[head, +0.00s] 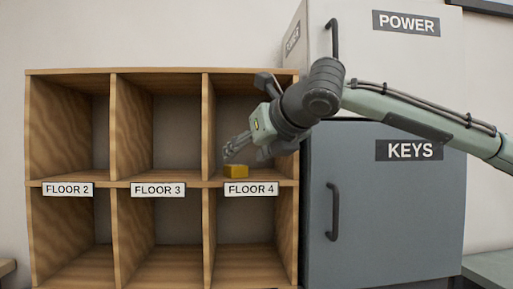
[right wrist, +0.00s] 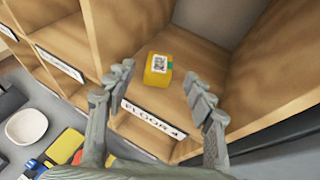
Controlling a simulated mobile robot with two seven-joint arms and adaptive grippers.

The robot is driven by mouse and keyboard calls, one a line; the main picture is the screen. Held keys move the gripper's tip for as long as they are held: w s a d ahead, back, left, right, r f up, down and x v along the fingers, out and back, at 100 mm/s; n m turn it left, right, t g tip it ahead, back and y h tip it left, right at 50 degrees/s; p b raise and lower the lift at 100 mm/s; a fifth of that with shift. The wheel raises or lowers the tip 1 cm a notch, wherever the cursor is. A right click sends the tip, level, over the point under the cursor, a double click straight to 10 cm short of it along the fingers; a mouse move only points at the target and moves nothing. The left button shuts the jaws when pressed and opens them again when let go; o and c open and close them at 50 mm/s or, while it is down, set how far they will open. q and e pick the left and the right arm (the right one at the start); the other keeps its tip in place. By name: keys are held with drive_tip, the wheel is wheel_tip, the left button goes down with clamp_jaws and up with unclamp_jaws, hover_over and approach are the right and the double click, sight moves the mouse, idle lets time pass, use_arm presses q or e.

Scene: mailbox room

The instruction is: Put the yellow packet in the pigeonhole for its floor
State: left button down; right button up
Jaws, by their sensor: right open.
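The yellow packet (head: 236,171) sits on the board of the upper right compartment of the wooden pigeonhole unit (head: 159,72), just above the FLOOR 4 label (head: 251,189). My right gripper (head: 234,150) is at the mouth of that compartment, above the packet. Its fingers (right wrist: 160,84) are spread wide with nothing between them, and the packet lies beyond the tips, apart from them. My left gripper is not in view.
FLOOR 2 (head: 67,189) and FLOOR 3 (head: 158,189) labels mark the other columns, whose visible compartments look empty. A grey KEYS cabinet (head: 390,215) stands close at the right. The right wrist view shows a white dish (right wrist: 26,126) and coloured items (right wrist: 65,146) below.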

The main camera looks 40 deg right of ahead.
drive_tip(key=v, duration=0.4)
drive_tip(key=shift+s+a+r, duration=0.1)
drive_tip(key=shift+s, duration=0.2)
idle(0.3)
